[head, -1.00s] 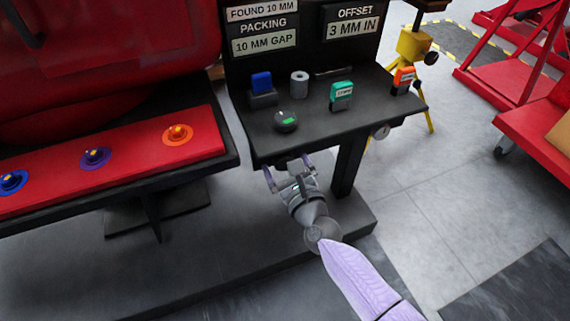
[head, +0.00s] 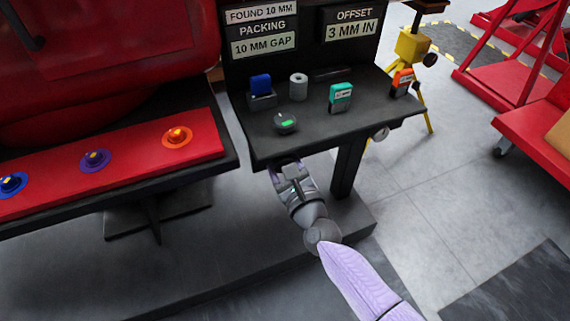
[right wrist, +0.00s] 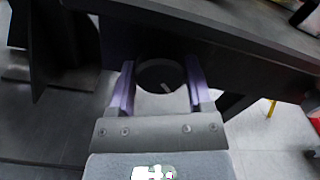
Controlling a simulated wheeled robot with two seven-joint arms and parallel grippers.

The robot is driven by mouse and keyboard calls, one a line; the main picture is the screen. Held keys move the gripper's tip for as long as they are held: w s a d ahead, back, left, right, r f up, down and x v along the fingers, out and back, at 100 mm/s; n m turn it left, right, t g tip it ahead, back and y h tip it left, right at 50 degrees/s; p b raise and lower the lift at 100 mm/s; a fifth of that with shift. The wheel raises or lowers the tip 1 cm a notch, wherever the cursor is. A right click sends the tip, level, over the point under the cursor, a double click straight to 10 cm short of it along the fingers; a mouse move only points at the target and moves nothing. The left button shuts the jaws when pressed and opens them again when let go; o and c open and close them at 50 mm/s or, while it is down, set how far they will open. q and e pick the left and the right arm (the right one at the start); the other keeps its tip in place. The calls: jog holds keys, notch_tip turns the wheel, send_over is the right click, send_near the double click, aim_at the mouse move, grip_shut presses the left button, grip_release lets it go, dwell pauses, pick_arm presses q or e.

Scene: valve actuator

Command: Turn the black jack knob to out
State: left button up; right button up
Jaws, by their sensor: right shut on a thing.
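The black jack knob (right wrist: 160,75) is a round dark disc with a pale pointer line, seen in the right wrist view on the front edge of the black bench. The pointer slants, its lower end to the right. My right gripper (right wrist: 161,88) has its purple fingers on either side of the knob and is shut on it. In the head view my right gripper (head: 285,168) is under the bench's front edge, and the bench hides the knob. My left gripper is in neither view.
A bench leg (head: 347,165) stands right of my gripper.

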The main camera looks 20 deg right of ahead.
pick_arm(q)
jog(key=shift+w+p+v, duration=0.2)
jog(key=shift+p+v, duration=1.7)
jog(key=shift+p, duration=0.25)
pick_arm(e)
jog(key=shift+f+n, duration=0.15)
jog(key=shift+n, duration=12.75)
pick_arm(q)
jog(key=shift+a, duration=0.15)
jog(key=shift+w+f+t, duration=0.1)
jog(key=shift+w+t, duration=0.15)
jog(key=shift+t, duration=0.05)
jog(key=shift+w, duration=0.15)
pick_arm(e)
jog(key=o, duration=1.3)
